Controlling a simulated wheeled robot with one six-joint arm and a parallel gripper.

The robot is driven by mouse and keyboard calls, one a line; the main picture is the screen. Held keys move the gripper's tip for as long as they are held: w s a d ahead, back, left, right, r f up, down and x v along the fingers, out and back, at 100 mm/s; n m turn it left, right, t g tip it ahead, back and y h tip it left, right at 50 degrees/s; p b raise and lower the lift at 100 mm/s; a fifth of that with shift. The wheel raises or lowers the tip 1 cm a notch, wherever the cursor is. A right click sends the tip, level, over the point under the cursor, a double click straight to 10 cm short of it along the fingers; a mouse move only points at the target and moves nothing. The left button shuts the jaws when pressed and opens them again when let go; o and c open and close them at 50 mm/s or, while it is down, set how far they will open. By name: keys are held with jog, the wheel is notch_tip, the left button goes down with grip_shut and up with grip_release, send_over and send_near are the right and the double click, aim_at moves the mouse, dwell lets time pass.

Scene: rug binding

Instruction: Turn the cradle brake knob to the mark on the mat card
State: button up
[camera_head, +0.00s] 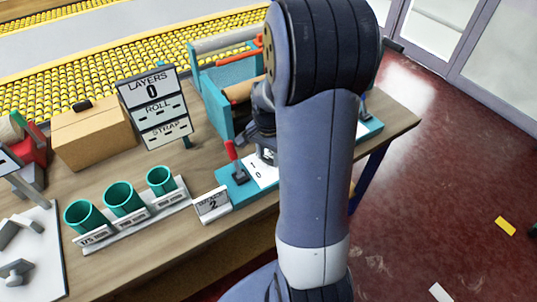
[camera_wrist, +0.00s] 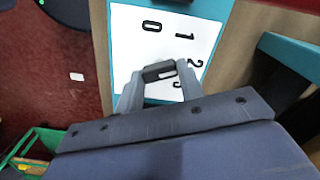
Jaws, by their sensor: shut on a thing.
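The mat card (camera_head: 213,204) stands at the table's front edge and shows a large 2; its small heading is hard to read. The white brake dial plate (camera_head: 262,172) lies on the teal cradle base. In the wrist view the dial plate (camera_wrist: 150,50) shows the numbers 0, 1, 2 and a partly covered 3. My gripper (camera_wrist: 160,72) is over the plate, shut on the brake knob, which is mostly hidden between the fingers. In the head view my gripper (camera_head: 266,152) is partly behind my arm. The knob's pointer cannot be made out.
The teal cradle (camera_head: 215,105) with rollers rises behind the dial. A red-handled lever (camera_head: 233,152) stands just left of the plate. A layers sign (camera_head: 155,105), a cardboard box (camera_head: 92,135) and teal cups (camera_head: 122,198) stand further left.

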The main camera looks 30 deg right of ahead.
aim_at(269, 158)
jog(key=shift+m, duration=1.6)
jog(key=o, duration=1)
notch_tip(269, 158, up, 11)
jog(key=shift+f, duration=0.1)
notch_tip(269, 158, down, 11)
jog(key=shift+r, duration=0.1)
